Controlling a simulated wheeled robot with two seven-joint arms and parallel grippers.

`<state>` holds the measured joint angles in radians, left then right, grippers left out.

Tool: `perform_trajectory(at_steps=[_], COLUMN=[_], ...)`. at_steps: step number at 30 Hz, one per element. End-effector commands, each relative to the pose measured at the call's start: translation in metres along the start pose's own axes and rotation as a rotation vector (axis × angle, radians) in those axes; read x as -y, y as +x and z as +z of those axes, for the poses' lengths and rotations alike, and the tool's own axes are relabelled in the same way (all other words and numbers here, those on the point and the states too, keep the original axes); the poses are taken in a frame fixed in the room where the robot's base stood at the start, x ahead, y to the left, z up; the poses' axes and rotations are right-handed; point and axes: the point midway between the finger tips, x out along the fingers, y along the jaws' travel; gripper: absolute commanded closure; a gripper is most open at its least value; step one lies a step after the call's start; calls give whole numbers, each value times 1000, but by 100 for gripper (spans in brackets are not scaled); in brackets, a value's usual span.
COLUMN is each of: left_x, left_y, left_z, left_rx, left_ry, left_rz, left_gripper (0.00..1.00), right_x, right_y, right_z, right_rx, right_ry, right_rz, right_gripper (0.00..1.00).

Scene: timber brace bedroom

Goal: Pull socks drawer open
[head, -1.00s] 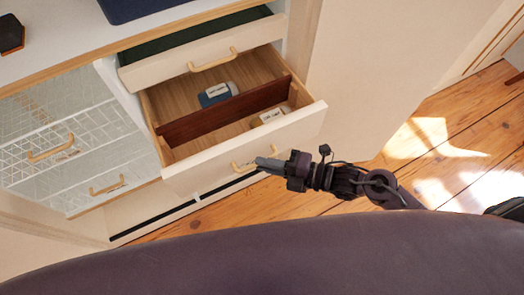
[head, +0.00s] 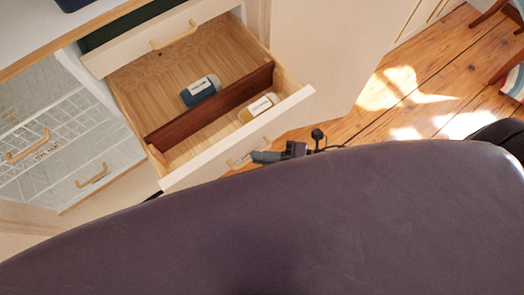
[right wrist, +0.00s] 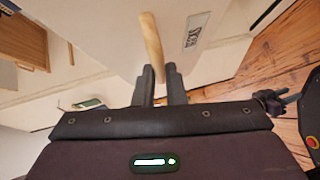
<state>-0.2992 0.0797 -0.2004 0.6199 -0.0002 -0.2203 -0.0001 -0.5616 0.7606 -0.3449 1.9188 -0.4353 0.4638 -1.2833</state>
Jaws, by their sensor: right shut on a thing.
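The open lower drawer (head: 237,135) has a pale front and a wooden inside with a dark red-brown divider. Its pale wooden handle (head: 240,158) is partly hidden by my right gripper (head: 264,157). In the right wrist view the handle (right wrist: 151,45) runs between the two fingers of my right gripper (right wrist: 160,82), which is shut on it. A label (right wrist: 197,34) beside the handle is too small to read surely. A dark gripper-like part at the right of that view looks like my left gripper (right wrist: 278,101); its jaws are unclear.
A blue-labelled item (head: 201,90) and a yellowish one (head: 258,107) lie in the drawer, either side of the divider. Another drawer (head: 160,45) above is slightly open. White mesh drawers (head: 60,145) stand at left. Wooden floor (head: 400,105) is clear at right.

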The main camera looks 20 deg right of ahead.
Motion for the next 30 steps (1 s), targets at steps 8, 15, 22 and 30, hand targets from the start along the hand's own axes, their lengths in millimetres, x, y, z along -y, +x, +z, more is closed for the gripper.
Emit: perform_trajectory(at_steps=[8, 15, 22, 30], left_x=[0, 0, 0, 0], left_y=[0, 0, 0, -2], left_z=[0, 0, 0, 0], left_rx=[0, 0, -1, -1], left_ry=[0, 0, -1, -1], left_rz=[0, 0, 0, 0], left_gripper=[64, 64, 64, 64], right_x=[1, 1, 1, 2], right_y=[0, 0, -7, -52], right_z=[0, 0, 0, -1], right_rx=[0, 0, 1, -2], right_ry=[1, 1, 2, 3], right_rz=[-3, -2, -3, -7], right_gripper=[80, 68, 68, 68])
